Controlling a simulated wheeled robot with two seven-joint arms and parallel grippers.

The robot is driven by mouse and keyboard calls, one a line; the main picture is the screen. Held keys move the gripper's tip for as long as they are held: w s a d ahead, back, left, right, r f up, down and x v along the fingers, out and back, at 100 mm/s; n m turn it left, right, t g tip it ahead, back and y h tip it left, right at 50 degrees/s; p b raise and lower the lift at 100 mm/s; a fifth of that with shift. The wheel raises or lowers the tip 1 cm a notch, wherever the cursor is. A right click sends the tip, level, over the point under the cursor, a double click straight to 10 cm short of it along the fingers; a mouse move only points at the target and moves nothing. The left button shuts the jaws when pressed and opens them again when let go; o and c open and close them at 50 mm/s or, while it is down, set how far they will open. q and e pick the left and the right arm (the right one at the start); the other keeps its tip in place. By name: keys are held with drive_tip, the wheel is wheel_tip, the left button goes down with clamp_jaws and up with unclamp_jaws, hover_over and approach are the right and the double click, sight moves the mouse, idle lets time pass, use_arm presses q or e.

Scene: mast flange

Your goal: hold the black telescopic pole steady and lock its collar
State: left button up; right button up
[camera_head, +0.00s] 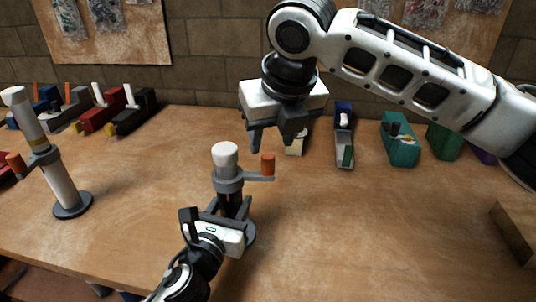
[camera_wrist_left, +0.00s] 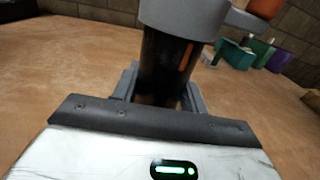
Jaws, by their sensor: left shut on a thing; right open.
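The black telescopic pole (camera_wrist_left: 165,62) stands upright on a round grey base (camera_head: 250,236) on the table. Its white top (camera_head: 225,157) rises out of a grey collar (camera_head: 228,181). A lever with an orange knob (camera_head: 267,165) sticks out from the collar to the right. My left gripper (camera_head: 232,207) is shut on the pole below the collar; its fingers also show on both sides of the pole in the left wrist view (camera_wrist_left: 158,88). My right gripper (camera_head: 276,138) is open and empty, pointing down above and slightly right of the collar, apart from the knob.
A second, white pole (camera_head: 60,178) with an orange-knobbed collar stands tilted at the left. Several coloured clamp-like tools line the back, including a red one (camera_head: 100,115) and a teal one (camera_head: 400,145). A wooden block (camera_head: 516,232) lies at the right edge. The table right of the pole is clear.

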sight(268, 155)
drive_tip(key=x, duration=0.5)
drive_tip(key=shift+w+f, duration=0.1)
drive_tip(key=shift+f, duration=0.2)
clamp_jaws()
